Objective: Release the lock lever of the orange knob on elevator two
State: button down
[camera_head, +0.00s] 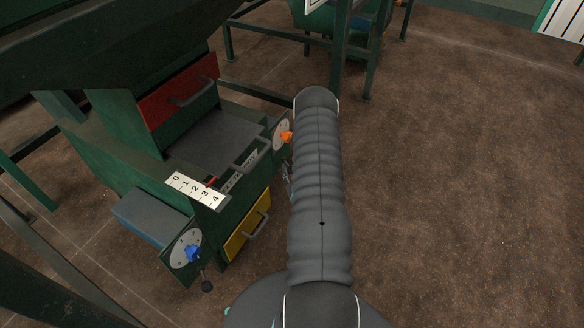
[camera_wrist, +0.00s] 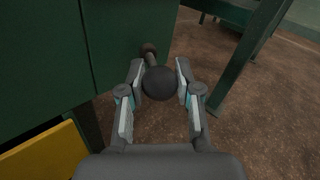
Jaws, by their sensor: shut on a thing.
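The orange knob (camera_head: 287,137) sits on a pale round dial plate on the green machine's right side in the head view, just left of my arm. Its lock lever is hidden behind my arm there. In the wrist view a dark lever ball (camera_wrist: 160,83) on a short stem stands out from the green panel. My gripper (camera_wrist: 161,77) is shut on this ball, with one finger on each side of it. The orange knob itself does not show in the wrist view.
A blue knob (camera_head: 193,252) with its own black-balled lever (camera_head: 207,286) is at the lower front. A red drawer (camera_head: 180,92), a yellow drawer (camera_head: 247,226) and a white number scale (camera_head: 197,191) are on the machine. Brown floor right of my arm is clear.

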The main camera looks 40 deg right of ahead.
aim_at(290, 167)
jog(key=shift+s+a, duration=0.1)
jog(key=c, duration=0.8)
grip_release()
jog(key=shift+a, duration=0.1)
jog(key=shift+r, duration=0.1)
jog(key=shift+r, duration=0.3)
notch_tip(290, 167, up, 9)
jog(key=shift+r, duration=0.1)
